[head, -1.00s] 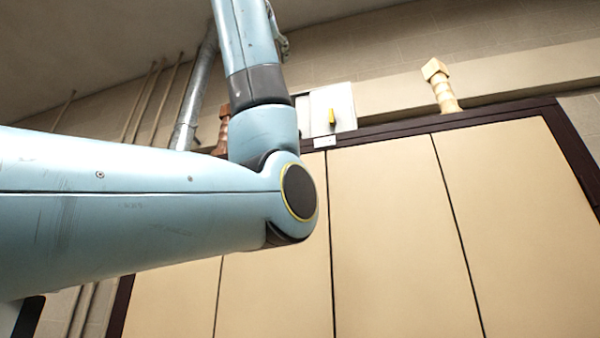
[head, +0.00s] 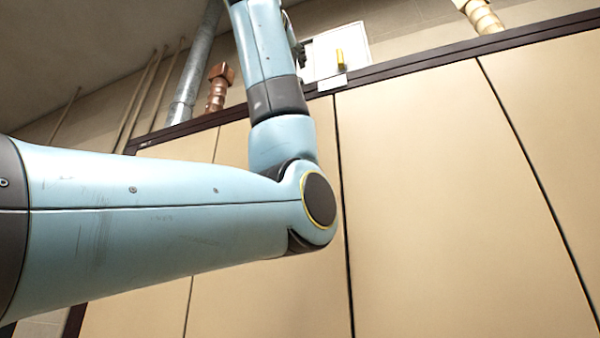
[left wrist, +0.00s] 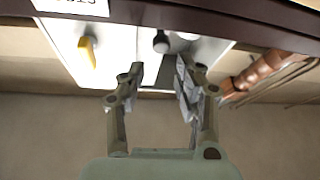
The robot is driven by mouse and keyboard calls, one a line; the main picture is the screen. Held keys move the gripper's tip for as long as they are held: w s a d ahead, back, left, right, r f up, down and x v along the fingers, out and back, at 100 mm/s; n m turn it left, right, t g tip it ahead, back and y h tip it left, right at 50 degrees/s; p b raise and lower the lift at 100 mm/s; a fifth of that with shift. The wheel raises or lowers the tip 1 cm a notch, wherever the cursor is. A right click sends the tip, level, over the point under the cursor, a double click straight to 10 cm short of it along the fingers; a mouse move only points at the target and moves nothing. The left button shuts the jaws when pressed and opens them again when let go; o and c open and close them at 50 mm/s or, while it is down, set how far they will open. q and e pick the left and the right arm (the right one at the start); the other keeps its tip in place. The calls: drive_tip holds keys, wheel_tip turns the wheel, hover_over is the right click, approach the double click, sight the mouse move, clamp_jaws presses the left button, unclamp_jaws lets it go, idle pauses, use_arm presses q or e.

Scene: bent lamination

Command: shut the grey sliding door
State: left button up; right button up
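A pale grey-white panel with a yellow handle (head: 340,60) stands above the dark top edge of a beige cabinet. It looks like the grey sliding door (head: 357,44), partly hidden by my left arm. In the left wrist view the panel (left wrist: 115,45) and its yellow handle (left wrist: 88,54) appear at upper left. I cannot tell how far the door is open. My right gripper is in neither view.
The tall beige cabinet (head: 430,200) with a dark frame fills the lower right. A copper-coloured ribbed piece (head: 217,88) and a lighter ribbed one (head: 482,16) stand along its top. A metal pipe (head: 193,75) runs up the wall behind.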

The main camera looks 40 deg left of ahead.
use_arm(q)
drive_tip(key=p, duration=0.3)
approach(306, 75)
drive_tip(key=w+a+f, duration=0.2)
drive_tip(key=w, duration=0.1)
drive_tip(key=shift+a+f, duration=0.3)
drive_tip(key=shift+f, duration=0.1)
drive_tip(key=p+x, duration=0.1)
drive_tip(key=x, duration=0.1)
drive_tip(key=shift+w, duration=0.3)
drive_tip(key=shift+c, duration=0.4)
drive_tip(key=c, duration=0.5)
clamp_jaws()
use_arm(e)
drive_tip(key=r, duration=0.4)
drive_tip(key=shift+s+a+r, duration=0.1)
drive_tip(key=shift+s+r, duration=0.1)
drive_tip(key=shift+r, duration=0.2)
